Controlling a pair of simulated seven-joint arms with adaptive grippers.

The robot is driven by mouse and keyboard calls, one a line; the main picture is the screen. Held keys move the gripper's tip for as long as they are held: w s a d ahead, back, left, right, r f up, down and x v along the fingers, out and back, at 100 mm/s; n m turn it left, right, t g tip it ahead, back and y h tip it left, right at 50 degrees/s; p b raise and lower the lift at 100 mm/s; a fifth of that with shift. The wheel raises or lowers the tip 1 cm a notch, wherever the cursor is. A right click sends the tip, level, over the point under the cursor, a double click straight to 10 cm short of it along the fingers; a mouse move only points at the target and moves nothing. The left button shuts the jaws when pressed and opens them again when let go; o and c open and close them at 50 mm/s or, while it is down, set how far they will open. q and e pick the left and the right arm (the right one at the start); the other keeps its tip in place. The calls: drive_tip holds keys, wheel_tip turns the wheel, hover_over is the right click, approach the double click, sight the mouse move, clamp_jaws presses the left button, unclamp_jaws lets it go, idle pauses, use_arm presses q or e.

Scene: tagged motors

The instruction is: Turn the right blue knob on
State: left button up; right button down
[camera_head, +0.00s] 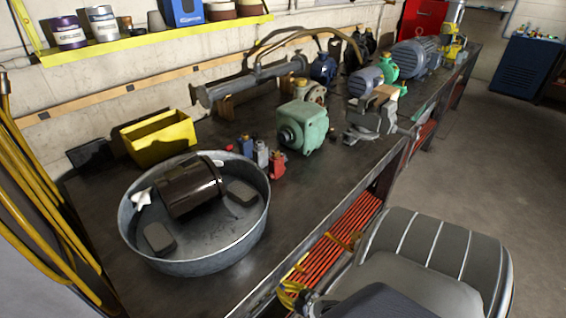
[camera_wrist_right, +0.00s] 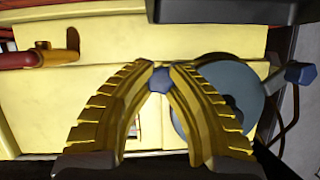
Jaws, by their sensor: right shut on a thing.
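In the right wrist view, my right gripper (camera_wrist_right: 160,72) has its two yellow ribbed fingers closed on a small blue faceted knob (camera_wrist_right: 160,82). The knob sits between the fingertips, in front of a pale yellow panel (camera_wrist_right: 60,105). A second blue knob (camera_wrist_right: 300,73) stands farther right, at the end of a short grey stem by a round grey disc (camera_wrist_right: 215,85). Fingers hide part of the disc and the base of the held knob. I cannot make out either blue knob in the head view. My left gripper is not in view.
A red handle (camera_wrist_right: 25,60) lies at the left of the wrist view. The head view shows a dark workbench (camera_head: 335,165) with a metal tub (camera_head: 230,245), a yellow bin (camera_head: 160,140), a green motor (camera_head: 303,127) and several other motors. Open floor (camera_head: 475,135) lies right.

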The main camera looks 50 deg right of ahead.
drive_tip(key=m+y, duration=0.2)
drive_tip(key=m, duration=0.2)
drive_tip(key=shift+d+f+t+y, duration=0.1)
drive_tip(key=shift+t+y, duration=0.2)
drive_tip(key=shift+y, duration=0.1)
idle(0.4)
drive_tip(key=shift+s, duration=0.1)
drive_tip(key=c, duration=1.1)
unclamp_jaws()
drive_tip(key=shift+c, duration=0.2)
drive_tip(key=v, duration=1.2)
drive_tip(key=shift+f, duration=0.1)
